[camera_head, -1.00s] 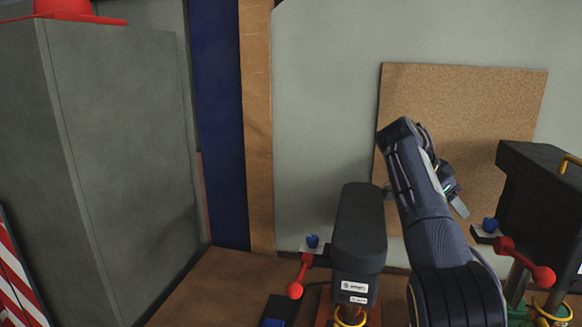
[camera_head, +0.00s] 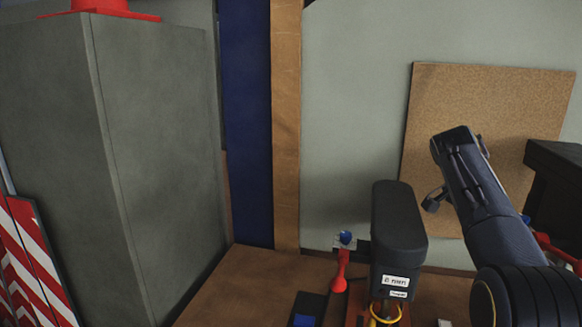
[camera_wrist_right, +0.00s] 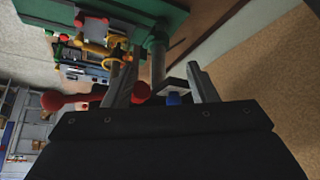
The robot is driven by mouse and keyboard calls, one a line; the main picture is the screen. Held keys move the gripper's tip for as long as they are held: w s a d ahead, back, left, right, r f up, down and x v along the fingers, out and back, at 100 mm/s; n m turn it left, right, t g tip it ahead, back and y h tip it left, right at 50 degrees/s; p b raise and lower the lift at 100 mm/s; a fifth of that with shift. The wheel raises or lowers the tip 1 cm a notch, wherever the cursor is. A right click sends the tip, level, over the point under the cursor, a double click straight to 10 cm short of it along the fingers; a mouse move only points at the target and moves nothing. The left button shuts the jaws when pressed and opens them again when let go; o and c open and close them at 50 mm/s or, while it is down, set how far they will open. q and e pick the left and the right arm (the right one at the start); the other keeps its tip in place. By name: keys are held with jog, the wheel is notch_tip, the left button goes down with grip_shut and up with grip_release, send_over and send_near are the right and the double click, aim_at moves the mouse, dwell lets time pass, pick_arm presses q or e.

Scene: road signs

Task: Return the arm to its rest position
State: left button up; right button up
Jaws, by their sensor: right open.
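My right arm (camera_head: 490,215) rises from the lower right of the head view, in front of the wall. One finger of its gripper (camera_head: 434,200) shows beside the arm's upper end; the rest is hidden behind the arm. In the right wrist view the gripper (camera_wrist_right: 165,90) has its two fingers spread apart, with nothing held between them. A red ball-ended lever (camera_wrist_right: 75,101) and a blue knob (camera_wrist_right: 173,99) show beyond the fingers. My left gripper is not in view.
A black-topped device (camera_head: 398,235) stands left of my arm, with a red lever (camera_head: 340,272) beside it. A dark box (camera_head: 555,185) is at the right edge. A cork board (camera_head: 500,100) is behind. A grey cabinet (camera_head: 150,150) and striped barrier (camera_head: 30,260) are left.

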jog(key=s+f+n+t+y+b, duration=0.15)
jog(key=s+f+n+y, duration=0.3)
jog(key=s+f, duration=0.5)
jog(key=s+a+f+n+t+y+b, duration=0.1)
jog(key=s+a+f+n, duration=0.3)
jog(key=s+a, duration=0.5)
jog(key=s+a+f+n+t+y+b, duration=0.1)
jog(key=s+a+f+n+y, duration=0.3)
jog(key=s+a+f, duration=0.4)
jog(key=s+a+t, duration=0.1)
jog(key=s+a, duration=0.1)
jog(key=s, duration=0.4)
jog(key=shift+s+a+n, duration=0.2)
jog(key=shift+a+n, duration=0.05)
jog(key=shift+n, duration=0.1)
jog(key=shift+y, duration=0.25)
jog(key=shift+c, duration=0.4)
